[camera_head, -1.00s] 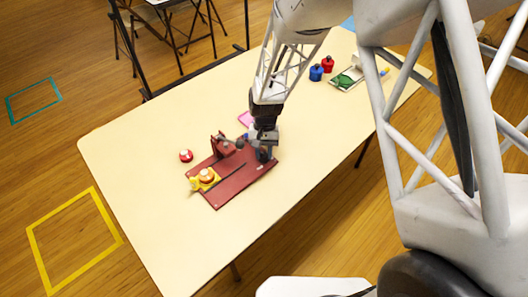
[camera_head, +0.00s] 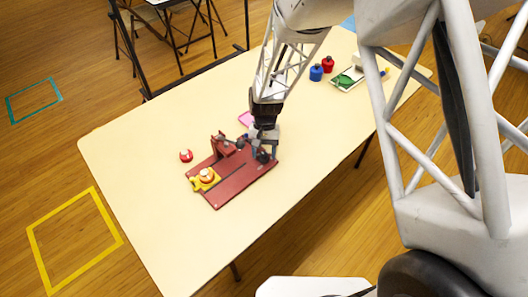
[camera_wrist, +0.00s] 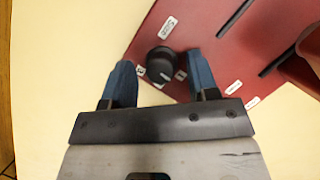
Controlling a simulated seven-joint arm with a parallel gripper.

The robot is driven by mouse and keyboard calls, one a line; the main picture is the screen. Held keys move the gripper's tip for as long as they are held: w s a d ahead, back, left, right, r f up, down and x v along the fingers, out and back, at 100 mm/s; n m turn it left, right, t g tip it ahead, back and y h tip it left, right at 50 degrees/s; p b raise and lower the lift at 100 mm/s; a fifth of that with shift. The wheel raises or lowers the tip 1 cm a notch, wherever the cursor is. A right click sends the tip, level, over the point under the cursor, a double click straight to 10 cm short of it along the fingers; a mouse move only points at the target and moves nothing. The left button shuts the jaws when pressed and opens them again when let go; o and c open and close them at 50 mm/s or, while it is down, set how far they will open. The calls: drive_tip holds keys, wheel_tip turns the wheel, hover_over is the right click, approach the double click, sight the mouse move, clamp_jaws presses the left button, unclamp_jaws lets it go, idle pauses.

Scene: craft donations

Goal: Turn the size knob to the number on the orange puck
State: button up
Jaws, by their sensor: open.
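The size knob (camera_wrist: 160,66) is a dark round knob with a pale pointer line, near the corner of a dark red board (camera_wrist: 215,28). It also shows in the head view (camera_head: 263,157). My gripper (camera_wrist: 162,80) is open, with one blue finger on each side of the knob and a visible gap to each. In the head view my gripper (camera_head: 264,148) is low over the board's right end. An orange puck (camera_head: 206,175) with a pale top sits on a yellow piece at the board's left end. Its number is unreadable.
A red puck (camera_head: 186,155) lies on the table left of the board. A dark red upright block (camera_head: 223,146) stands on the board. A pink item (camera_head: 245,118) lies behind. Blue and red weights (camera_head: 316,73) and a tray (camera_head: 348,80) are far right. The front table is clear.

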drive_tip(key=v, duration=0.7)
drive_tip(key=shift+r, duration=0.3)
drive_tip(key=shift+r, duration=0.1)
idle(0.3)
drive_tip(key=s+d+r+t, duration=0.2)
drive_tip(key=s+d+r, duration=0.3)
drive_tip(key=r, duration=0.5)
drive_tip(key=s+d+r+t, duration=0.2)
drive_tip(key=s+d+r, duration=0.2)
drive_tip(key=d+r, duration=0.4)
drive_tip(key=s+d+r+t, duration=0.1)
drive_tip(key=s+d+r, duration=0.3)
drive_tip(key=s, duration=0.4)
drive_tip(key=s+d+r+t, duration=0.2)
drive_tip(key=s+d+r, duration=0.2)
drive_tip(key=s, duration=0.4)
drive_tip(key=shift+v, duration=0.8)
